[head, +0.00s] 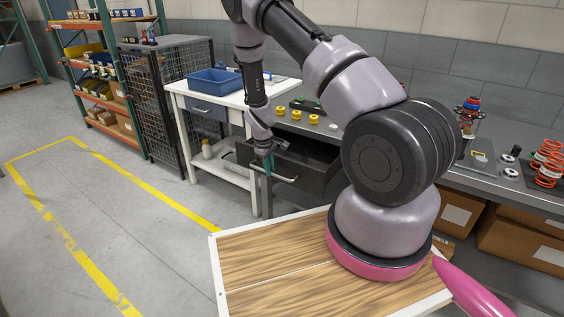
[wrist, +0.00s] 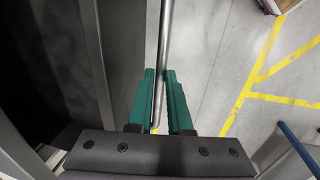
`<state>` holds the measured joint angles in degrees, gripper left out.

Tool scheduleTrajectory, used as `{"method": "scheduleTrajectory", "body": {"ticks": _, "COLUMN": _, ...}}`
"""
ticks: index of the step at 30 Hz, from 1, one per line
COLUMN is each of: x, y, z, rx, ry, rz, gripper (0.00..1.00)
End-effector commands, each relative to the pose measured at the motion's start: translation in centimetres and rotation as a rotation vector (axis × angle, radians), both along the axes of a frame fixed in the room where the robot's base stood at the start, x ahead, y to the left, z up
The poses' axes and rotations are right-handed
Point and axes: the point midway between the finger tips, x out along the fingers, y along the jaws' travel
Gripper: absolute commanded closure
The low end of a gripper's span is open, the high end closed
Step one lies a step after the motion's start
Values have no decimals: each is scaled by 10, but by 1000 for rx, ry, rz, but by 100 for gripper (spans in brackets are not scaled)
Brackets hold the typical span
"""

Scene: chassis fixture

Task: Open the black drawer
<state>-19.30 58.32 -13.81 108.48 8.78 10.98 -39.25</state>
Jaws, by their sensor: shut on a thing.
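The black drawer (head: 312,183) is under the grey workbench and stands out from it, with its dark inside showing from above. Its front also shows in the wrist view (wrist: 96,70), on the left. The silver bar handle (head: 287,179) runs along the drawer front. In the wrist view the handle (wrist: 163,50) passes between the green fingers. My gripper (head: 268,164) is shut on the handle, with one finger on each side of it. My arm hides part of the drawer's right side.
A white table (head: 204,91) with a blue bin (head: 215,82) stands left of the drawer. Yellow knobs (head: 296,115) sit on the workbench (head: 318,125). Cardboard boxes (head: 530,238) are under it at right. The yellow-lined floor (head: 130,210) in front is clear.

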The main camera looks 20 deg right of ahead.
Motion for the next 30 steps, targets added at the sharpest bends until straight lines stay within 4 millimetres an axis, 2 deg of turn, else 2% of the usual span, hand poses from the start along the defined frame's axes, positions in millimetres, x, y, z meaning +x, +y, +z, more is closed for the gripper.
{"method": "scheduleTrajectory", "body": {"ticks": 3, "x": -10, "y": 15, "z": 1, "rx": 0, "ry": -2, "rz": 2, "gripper": 100}}
{"method": "scheduleTrajectory", "body": {"ticks": 7, "x": -17, "y": 23, "z": 1, "rx": 0, "ry": -2, "rz": 0, "gripper": 100}}
{"method": "scheduleTrajectory", "body": {"ticks": 20, "x": -19, "y": 26, "z": 1, "rx": 1, "ry": -2, "rz": -1, "gripper": 100}}
{"method": "scheduleTrajectory", "body": {"ticks": 21, "x": -19, "y": 26, "z": 1, "rx": 1, "ry": -2, "rz": -1, "gripper": 71}}
{"method": "scheduleTrajectory", "body": {"ticks": 30, "x": -19, "y": 26, "z": 1, "rx": 0, "ry": -2, "rz": -1, "gripper": 70}}
